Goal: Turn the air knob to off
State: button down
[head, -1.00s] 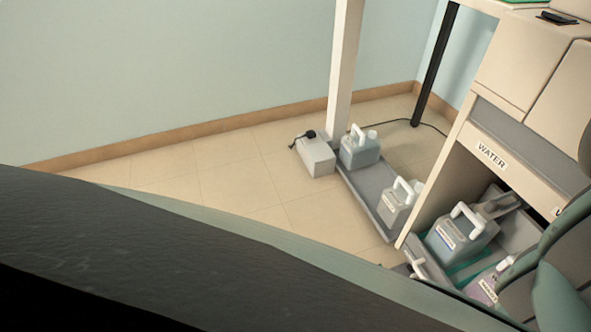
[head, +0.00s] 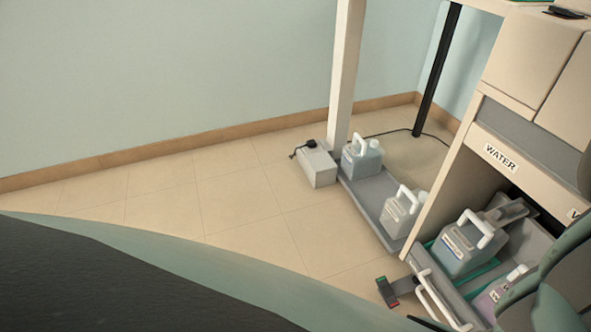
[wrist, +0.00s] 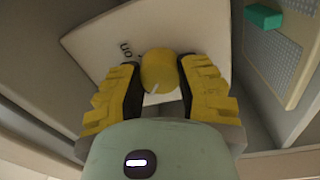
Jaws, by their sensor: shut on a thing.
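Any other marking on the plate is hidden by the knob and fingers. The knob and gripper do not show in the head view.
In the wrist view a panel with a green block (wrist: 263,17) is at the upper right. In the head view, jugs (head: 403,212) stand in trays beside and under a cabinet marked "WATER" (head: 500,157). A grey box (head: 318,167) stands on the floor. Open floor (head: 235,200) lies left.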

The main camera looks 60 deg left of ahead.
dwell(0.4)
jog(key=c, duration=0.5)
grip_release()
jog(key=shift+w, duration=0.1)
jog(key=v, duration=1.2)
jog(key=shift+a, duration=0.1)
